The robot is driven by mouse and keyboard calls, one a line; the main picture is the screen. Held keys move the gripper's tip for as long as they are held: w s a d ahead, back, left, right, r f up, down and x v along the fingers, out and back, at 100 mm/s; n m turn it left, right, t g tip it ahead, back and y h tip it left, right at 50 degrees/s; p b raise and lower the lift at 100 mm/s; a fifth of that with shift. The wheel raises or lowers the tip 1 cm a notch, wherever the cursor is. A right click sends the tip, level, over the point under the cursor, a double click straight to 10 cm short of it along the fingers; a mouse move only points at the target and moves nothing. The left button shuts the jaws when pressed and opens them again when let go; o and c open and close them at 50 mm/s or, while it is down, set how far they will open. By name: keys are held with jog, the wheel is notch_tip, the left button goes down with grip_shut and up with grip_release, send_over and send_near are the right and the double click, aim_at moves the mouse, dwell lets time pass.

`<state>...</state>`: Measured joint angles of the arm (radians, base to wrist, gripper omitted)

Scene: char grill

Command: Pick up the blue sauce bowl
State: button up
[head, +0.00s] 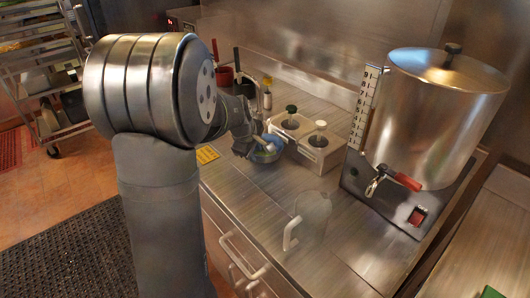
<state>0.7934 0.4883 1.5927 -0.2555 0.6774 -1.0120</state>
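A small bowl (265,156) stands on the steel counter, left of the condiment holder.
A two-well condiment holder (317,152) stands close on the right. A large steel urn (437,110) with a red-handled tap is farther right. A clear pitcher (312,213) stands near the front edge. A red container (224,76) is behind. Bare counter (245,195) lies in front.

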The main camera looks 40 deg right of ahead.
aim_at(258, 156)
jog(key=shift+w+d+x, duration=0.1)
jog(key=shift+x, duration=1.25)
jog(key=shift+w+d+x, duration=0.1)
jog(key=shift+w+x, duration=0.05)
jog(key=shift+x, duration=1.15)
jog(key=shift+r, duration=0.1)
grip_shut()
